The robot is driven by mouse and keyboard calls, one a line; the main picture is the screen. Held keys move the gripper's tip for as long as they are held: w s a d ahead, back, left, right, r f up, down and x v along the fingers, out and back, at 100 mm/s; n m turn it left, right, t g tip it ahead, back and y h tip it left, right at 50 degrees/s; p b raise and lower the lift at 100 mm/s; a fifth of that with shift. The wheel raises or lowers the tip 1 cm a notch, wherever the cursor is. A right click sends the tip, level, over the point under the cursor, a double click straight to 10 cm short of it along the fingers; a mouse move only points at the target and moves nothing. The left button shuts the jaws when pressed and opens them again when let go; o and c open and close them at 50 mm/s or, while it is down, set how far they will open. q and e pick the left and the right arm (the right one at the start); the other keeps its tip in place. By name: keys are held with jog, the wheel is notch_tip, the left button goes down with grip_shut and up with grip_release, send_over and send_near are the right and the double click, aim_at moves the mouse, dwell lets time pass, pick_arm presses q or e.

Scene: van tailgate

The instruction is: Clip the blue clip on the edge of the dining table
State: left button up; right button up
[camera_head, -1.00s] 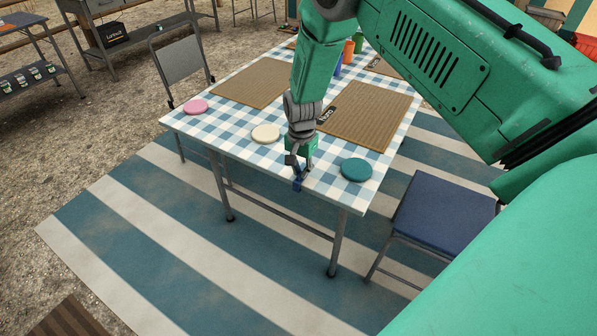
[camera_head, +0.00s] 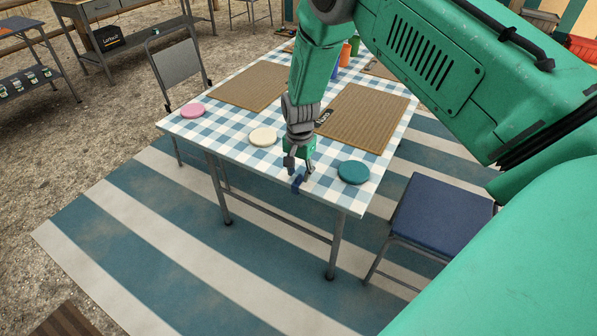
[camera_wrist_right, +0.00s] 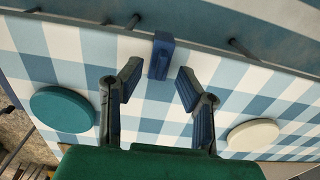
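The dining table (camera_head: 196,146) has a blue-and-white checked top. The small blue clip (camera_head: 297,184) sits at its near edge, between the cream and teal discs. In the right wrist view the clip (camera_wrist_right: 161,55) straddles the table edge. My right gripper (camera_head: 298,172) is just above and behind the clip, pointing down. In the wrist view the fingers of this gripper (camera_wrist_right: 156,82) are spread apart with a gap on each side of the clip, touching nothing that I can see. The clip's underside is hidden. My left gripper is not in view.
A teal disc (camera_head: 353,172), a cream disc (camera_head: 262,137) and a pink disc (camera_head: 192,111) lie near the table edge. Woven mats (camera_head: 362,118) lie behind. A blue chair (camera_head: 440,214) stands at the right, a grey chair (camera_head: 178,68) at the left. The striped rug (camera_head: 165,225) in front is clear.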

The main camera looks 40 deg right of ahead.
aim_at(299, 175)
notch_tip(299, 175, up, 12)
dwell(0.4)
jog(key=s+a+f+n+h, duration=0.15)
jog(key=s+f+n, duration=0.25)
jog(key=s+f, duration=0.45)
jog(key=s+a+f+n+y, duration=0.1)
jog(key=s+a+f+n, duration=0.2)
jog(key=s+f, duration=0.5)
jog(key=s+a+n, duration=0.3)
jog(key=s, duration=0.5)
jog(key=s+a+n, duration=0.3)
jog(key=s+n, duration=0.1)
jog(key=s, duration=0.4)
jog(key=shift+s+f+t, duration=0.15)
jog(key=shift+s+t, duration=0.1)
jog(key=shift+t, duration=0.05)
jog(key=shift+w, duration=0.15)
